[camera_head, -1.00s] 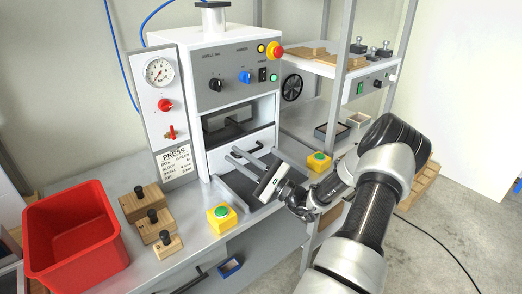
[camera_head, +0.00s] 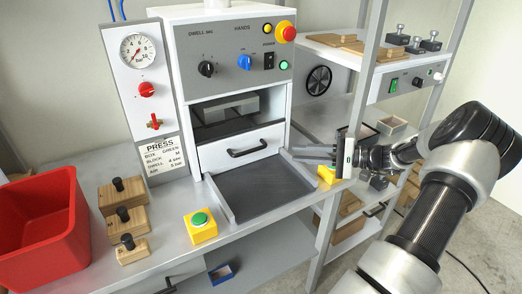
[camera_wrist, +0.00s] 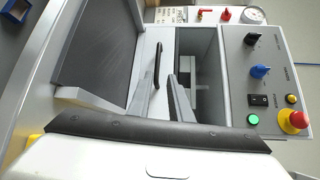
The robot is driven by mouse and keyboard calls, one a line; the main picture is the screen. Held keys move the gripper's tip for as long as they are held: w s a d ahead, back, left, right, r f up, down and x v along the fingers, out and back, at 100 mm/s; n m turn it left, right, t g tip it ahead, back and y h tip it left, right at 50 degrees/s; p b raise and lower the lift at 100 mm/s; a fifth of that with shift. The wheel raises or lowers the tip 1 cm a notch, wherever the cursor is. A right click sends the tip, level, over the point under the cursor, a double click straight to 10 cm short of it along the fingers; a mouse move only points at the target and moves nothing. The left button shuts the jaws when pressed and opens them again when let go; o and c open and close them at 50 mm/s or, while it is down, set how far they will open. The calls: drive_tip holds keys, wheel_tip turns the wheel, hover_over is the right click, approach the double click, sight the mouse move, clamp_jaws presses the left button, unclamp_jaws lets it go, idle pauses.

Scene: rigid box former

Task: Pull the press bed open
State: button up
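The press bed shows as a white front panel (camera_head: 213,158) with a black bar handle (camera_head: 248,149), below the press opening. The panel stands at the machine's front, behind a dark tray-like slide (camera_head: 262,188). In the wrist view the handle (camera_wrist: 158,64) appears just beyond my fingertips. My gripper (camera_head: 296,153) is right of the handle in the head view, above the slide's right edge, apart from the handle. Its two fingers (camera_wrist: 160,82) are spread with nothing between them in the wrist view.
A yellow box with a green button (camera_head: 202,228) stands left of the slide; another yellow box (camera_head: 326,174) is partly hidden by my gripper. Wooden blocks (camera_head: 122,190) and a red bin (camera_head: 42,232) are at left. A shelf post (camera_head: 350,110) rises at right.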

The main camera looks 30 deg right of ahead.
sight(253, 151)
drive_tip(key=x, duration=1.1)
drive_tip(key=b+x, duration=0.1)
drive_tip(key=x, duration=0.5)
drive_tip(key=shift+d+f, duration=0.1)
drive_tip(key=shift+f, duration=0.25)
drive_tip(key=shift+c, duration=0.2)
clamp_jaws()
